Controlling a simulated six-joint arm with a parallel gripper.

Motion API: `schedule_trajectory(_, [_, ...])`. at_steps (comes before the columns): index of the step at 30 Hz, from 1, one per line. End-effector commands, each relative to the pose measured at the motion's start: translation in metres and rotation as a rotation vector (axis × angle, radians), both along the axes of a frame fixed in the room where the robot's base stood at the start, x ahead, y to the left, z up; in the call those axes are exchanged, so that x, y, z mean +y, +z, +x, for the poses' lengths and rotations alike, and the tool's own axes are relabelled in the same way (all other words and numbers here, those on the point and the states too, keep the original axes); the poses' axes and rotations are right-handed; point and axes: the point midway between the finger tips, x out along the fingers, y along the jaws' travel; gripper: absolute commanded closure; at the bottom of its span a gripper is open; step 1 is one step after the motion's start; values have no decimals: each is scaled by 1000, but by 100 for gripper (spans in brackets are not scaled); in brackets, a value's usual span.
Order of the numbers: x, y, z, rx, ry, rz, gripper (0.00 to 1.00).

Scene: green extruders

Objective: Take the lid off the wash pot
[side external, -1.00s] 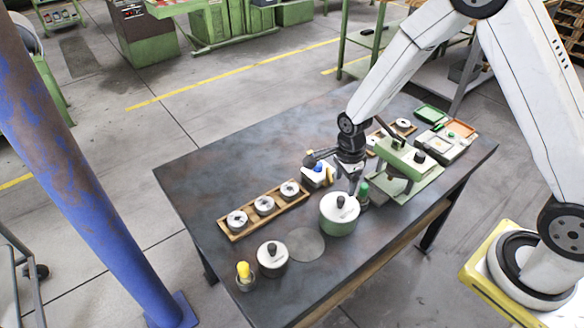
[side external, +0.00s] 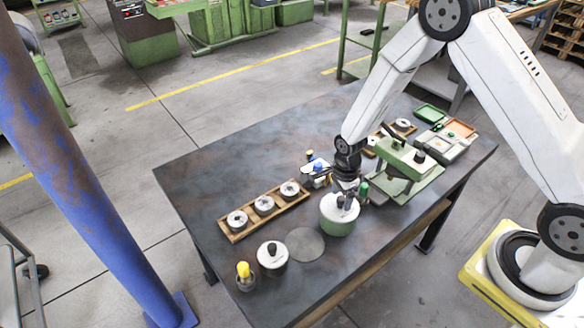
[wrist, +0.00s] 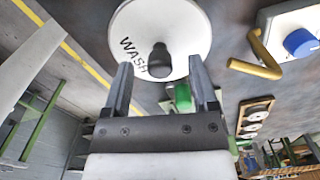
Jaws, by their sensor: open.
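The wash pot (side external: 338,226) is a green pot standing near the table's front edge. Its white lid (side external: 327,208) is on it; in the wrist view the lid (wrist: 130,30) shows the word WASH and a dark knob (wrist: 160,62). My gripper (side external: 345,200) is directly above the lid, pointing down. In the wrist view my gripper (wrist: 160,72) is open, with one finger on each side of the knob. I cannot tell whether the fingers touch the lid.
A green-capped bottle (side external: 363,190) stands close behind the pot. A second lidded pot (side external: 272,259) and a yellow-topped bottle (side external: 244,272) are at left. A flat grey disc (side external: 305,244) lies between the pots. A wooden rack (side external: 237,234) and a green press (side external: 400,170) are nearby.

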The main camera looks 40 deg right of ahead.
Motion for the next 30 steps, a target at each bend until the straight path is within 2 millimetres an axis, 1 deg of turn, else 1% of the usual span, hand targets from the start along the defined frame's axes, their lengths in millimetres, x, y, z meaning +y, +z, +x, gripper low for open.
schedule_trajectory(1, [0,-5,-1,2,0,0,25])
schedule_trajectory(3, [0,-10,0,2,0,1,25])
schedule_trajectory(7, [0,-15,0,0,0,0,25])
schedule_trajectory(23, [0,-16,0,0,0,0,25])
schedule_trajectory(24, [0,-16,0,0,0,0,37])
schedule_trajectory(26, [0,-16,0,0,0,0,56])
schedule_trajectory(27, [0,-16,0,0,0,0,69])
schedule_trajectory(29, [0,-16,0,0,0,0,88])
schedule_trajectory(30, [0,-16,0,0,0,0,100])
